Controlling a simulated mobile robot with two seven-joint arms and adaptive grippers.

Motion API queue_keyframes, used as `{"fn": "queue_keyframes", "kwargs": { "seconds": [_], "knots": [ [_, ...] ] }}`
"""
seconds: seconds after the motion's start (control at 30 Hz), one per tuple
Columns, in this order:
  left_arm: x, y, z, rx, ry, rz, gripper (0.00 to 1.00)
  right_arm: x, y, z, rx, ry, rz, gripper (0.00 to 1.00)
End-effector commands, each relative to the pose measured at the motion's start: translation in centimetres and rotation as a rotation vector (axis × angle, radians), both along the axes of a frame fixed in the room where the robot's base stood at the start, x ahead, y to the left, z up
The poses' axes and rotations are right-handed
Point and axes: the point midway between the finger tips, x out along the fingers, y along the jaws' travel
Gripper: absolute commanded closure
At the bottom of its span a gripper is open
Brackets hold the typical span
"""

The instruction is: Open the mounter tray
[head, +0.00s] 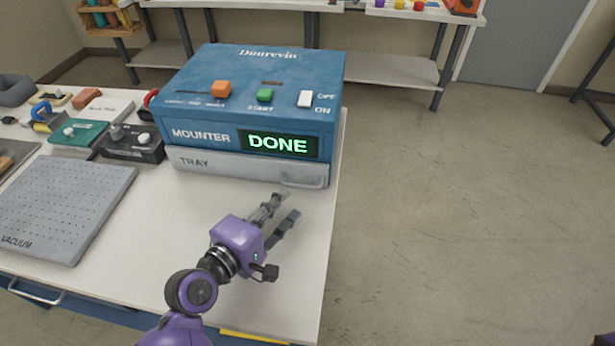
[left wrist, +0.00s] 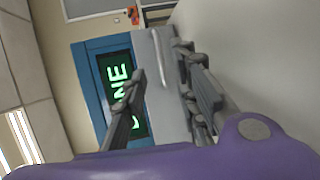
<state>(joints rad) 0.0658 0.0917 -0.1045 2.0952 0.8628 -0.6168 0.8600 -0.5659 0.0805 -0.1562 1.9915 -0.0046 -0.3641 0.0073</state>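The blue mounter (head: 250,90) stands at the back of the white table and its green display reads DONE. Its light grey tray front (head: 225,167), marked TRAY, sits under the display and looks shut. The tray's bar handle (head: 303,183) is at the right end of that front. My left gripper (head: 286,204) is open and empty, a little in front of the handle. In the left wrist view, the handle (left wrist: 160,58) appears between the directions of the two spread fingers (left wrist: 160,62), with no clear contact. My right gripper is not in view.
A grey perforated vacuum plate (head: 65,205) lies at left. A dark block with knobs (head: 132,145) and a green block (head: 78,140) stand left of the mounter. The table's right edge is close to my left gripper. The table before the tray is clear.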

Motion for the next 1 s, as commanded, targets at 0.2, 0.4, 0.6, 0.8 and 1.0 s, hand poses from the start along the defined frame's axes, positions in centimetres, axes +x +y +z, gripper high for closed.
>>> {"fn": "queue_keyframes", "kwargs": {
  "seconds": [0.2, 0.4, 0.6, 0.8, 1.0],
  "knots": [
    [2.3, -1.7, -0.3, -0.002, -0.002, -0.001, 0.72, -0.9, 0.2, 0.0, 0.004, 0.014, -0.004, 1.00],
    [4.9, -3.3, -1.0, 0.000, -0.002, 0.000, 0.72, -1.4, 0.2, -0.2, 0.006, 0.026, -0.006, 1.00],
    [6.1, -4.1, -1.4, 0.000, -0.001, 0.001, 0.72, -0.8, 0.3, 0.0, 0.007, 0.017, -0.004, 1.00],
    [6.2, -4.2, -1.4, 0.001, -0.001, 0.001, 0.72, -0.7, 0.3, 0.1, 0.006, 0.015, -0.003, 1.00],
    [6.2, -4.2, -1.5, 0.001, -0.001, 0.001, 0.89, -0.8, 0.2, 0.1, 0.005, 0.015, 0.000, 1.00]
  ]
}}
